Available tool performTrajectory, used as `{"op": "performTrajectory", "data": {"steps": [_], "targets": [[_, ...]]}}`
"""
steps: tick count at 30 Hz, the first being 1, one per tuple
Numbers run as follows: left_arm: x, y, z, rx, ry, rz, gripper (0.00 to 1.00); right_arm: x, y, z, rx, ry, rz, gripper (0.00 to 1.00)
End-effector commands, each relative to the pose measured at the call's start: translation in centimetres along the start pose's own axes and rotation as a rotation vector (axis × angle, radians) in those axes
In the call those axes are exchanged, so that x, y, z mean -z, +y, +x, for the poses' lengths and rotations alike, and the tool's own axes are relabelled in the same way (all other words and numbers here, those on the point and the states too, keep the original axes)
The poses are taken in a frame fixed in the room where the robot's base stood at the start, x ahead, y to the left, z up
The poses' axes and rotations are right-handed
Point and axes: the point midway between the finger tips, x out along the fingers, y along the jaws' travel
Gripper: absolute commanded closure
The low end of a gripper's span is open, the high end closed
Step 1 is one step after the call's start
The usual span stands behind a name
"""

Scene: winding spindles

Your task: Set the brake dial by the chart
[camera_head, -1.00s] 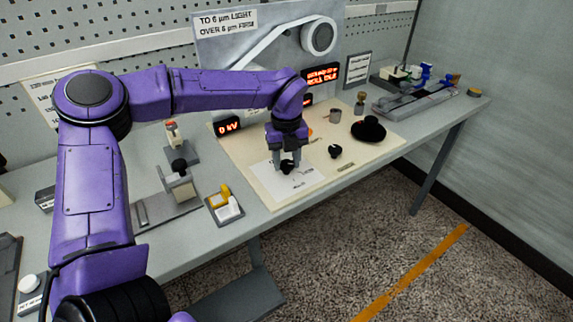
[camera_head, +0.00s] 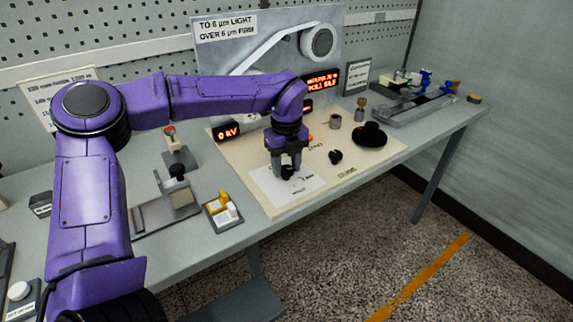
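A small black dial knob (camera_head: 288,172) stands on a white marked card (camera_head: 312,184) near the front of the cream panel (camera_head: 262,207). My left gripper (camera_head: 287,169) points down over it, one finger on each side of the knob. Whether the fingers press on the knob is too small to tell. The knob's pointer direction is hidden. A sign (camera_head: 226,27) on the grey back plate reads "TO 6 µm LIGHT, OVER 6 µm FIRM". My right gripper is not in view.
A red display (camera_head: 227,131) reads 0 kV. A lever fixture (camera_head: 178,190) and a yellow-and-white switch (camera_head: 222,210) stand left of the panel. A long fixture (camera_head: 420,107) lies far right.

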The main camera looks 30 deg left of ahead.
Motion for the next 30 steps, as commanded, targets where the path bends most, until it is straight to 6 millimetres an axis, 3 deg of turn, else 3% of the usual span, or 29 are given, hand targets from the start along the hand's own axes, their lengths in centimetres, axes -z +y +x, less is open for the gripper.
{"op": "performTrajectory", "data": {"steps": [2,12,24,30], "targets": [[0.0,-0.1,-0.2,0.003,-0.002,0.0,0.33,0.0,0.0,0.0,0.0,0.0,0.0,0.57],[0.0,0.0,-0.6,0.001,0.001,-0.001,0.33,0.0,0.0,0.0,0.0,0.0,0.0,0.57],[0.0,0.0,-9.1,0.003,-0.001,-0.002,0.33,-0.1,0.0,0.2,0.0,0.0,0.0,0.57],[0.0,0.0,-10.6,0.002,0.0,0.0,0.33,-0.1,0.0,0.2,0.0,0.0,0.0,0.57]]}}
